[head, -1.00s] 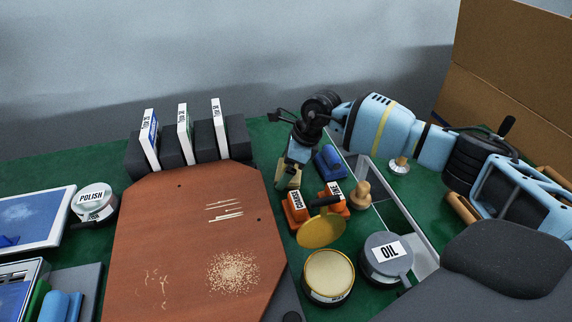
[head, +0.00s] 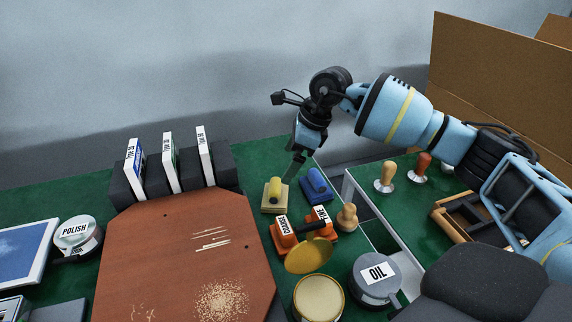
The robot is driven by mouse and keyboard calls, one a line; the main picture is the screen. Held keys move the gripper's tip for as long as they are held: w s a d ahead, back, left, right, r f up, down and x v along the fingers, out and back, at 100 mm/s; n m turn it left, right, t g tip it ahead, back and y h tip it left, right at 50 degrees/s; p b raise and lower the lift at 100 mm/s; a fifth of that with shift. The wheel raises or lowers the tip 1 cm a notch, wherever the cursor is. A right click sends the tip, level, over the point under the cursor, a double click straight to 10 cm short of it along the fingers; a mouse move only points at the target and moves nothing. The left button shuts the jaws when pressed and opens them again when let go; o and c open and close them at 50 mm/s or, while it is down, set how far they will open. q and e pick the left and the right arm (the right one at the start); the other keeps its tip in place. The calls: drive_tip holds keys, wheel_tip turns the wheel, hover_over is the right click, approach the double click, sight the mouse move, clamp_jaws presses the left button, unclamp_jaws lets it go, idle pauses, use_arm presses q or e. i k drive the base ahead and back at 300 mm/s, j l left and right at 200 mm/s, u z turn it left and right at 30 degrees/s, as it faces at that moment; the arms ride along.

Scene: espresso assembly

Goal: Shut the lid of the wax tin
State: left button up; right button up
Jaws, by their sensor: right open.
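The wax tin (head: 319,300) is a round gold tin with pale yellow wax, near the bottom centre of the head view. Its gold lid (head: 308,256) stands open, tilted up at the tin's far side, so the wax shows. A dark handle-like part lies just behind the lid. My right gripper (head: 294,168) is open, with its fingers pointing down. It is well beyond the tin, above and behind the yellow-topped block (head: 274,194), and appears empty. My left gripper is not in view.
Orange blocks labelled COARSE (head: 284,236) and FINE (head: 322,228) stand between gripper and lid. A wooden knob (head: 347,218) and the OIL tin (head: 376,279) are to the right. The brown board (head: 180,250) lies left. A blue block (head: 317,185) is near the gripper.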

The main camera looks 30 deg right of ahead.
sight(310, 255)
drive_tip(key=z, duration=1)
